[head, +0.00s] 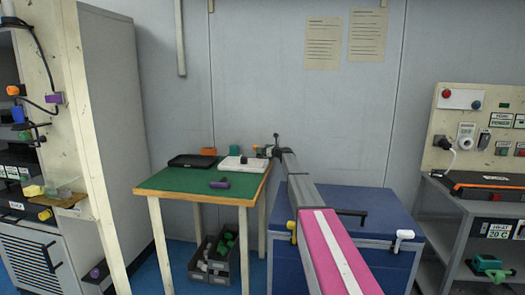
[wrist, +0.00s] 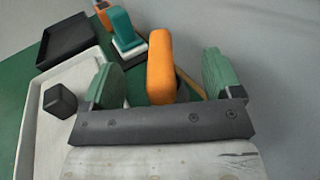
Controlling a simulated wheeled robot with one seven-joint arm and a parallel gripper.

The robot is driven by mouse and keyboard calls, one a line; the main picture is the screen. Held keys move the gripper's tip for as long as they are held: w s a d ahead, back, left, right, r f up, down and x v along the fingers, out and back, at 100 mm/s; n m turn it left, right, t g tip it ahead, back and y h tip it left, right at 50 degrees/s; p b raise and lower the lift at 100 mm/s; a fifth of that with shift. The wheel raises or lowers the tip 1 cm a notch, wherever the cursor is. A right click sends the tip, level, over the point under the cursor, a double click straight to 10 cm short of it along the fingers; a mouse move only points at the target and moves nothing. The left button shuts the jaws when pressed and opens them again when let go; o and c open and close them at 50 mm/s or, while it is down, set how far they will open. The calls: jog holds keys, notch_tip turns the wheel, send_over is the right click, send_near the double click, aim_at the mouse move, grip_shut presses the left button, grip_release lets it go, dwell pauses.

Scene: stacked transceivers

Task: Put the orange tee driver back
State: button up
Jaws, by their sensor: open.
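The orange tee driver's rounded orange handle (wrist: 161,66) stands between the two green fingers of my gripper (wrist: 160,78) in the wrist view. The fingers are open, with visible gaps on both sides of the handle. Its lower part is hidden behind the dark gripper bar. In the head view my gripper (head: 267,150) is over the back right corner of the green-topped table (head: 170,180). The driver cannot be made out clearly there.
A black tray (head: 192,161), a teal-handled item (wrist: 123,28) and an orange block (head: 208,151) are near. A purple piece (head: 219,184) lies at the table front. A wall stands behind.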

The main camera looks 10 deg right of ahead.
jog(key=shift+v, duration=2.95)
jog(key=shift+s, duration=0.1)
